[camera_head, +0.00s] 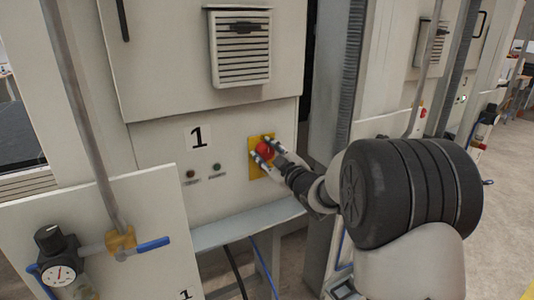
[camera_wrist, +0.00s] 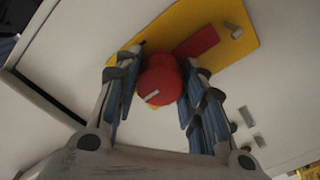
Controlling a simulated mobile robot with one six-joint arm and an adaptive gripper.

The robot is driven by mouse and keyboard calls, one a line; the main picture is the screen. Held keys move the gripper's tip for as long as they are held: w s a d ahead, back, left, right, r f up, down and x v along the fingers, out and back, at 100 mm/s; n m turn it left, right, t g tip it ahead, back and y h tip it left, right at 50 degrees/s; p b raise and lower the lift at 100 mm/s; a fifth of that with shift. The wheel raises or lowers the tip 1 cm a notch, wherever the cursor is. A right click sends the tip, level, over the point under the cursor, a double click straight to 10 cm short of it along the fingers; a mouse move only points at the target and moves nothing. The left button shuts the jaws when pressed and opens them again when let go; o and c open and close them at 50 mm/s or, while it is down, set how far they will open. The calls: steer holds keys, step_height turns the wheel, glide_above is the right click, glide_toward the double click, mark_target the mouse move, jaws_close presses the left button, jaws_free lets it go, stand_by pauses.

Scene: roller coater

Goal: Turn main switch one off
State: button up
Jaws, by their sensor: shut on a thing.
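Main switch one is a red rotary knob (camera_head: 264,150) on a yellow plate (camera_head: 255,165), on the cabinet front to the right of a large "1" label (camera_head: 198,137). In the wrist view the red knob (camera_wrist: 158,80) has a short pale mark on its face and sits between my two fingers. My gripper (camera_head: 268,153) is shut on the knob, one finger on each side; it also shows in the wrist view (camera_wrist: 160,88). A red part (camera_wrist: 197,41) lies on the yellow plate beside the knob. Part of the knob's sides is hidden by the fingers.
Two small indicator buttons (camera_head: 204,171) sit left of the switch. A vent box (camera_head: 240,48) is above it. A grey ledge (camera_head: 235,228) runs below. A panel with a pressure gauge (camera_head: 60,274) and blue-handled valve (camera_head: 152,244) stands at front left.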

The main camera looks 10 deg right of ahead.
stand_by(0.4)
steer(key=o, duration=1)
steer(key=shift+o, duration=0.2)
steer(key=v, duration=1.2)
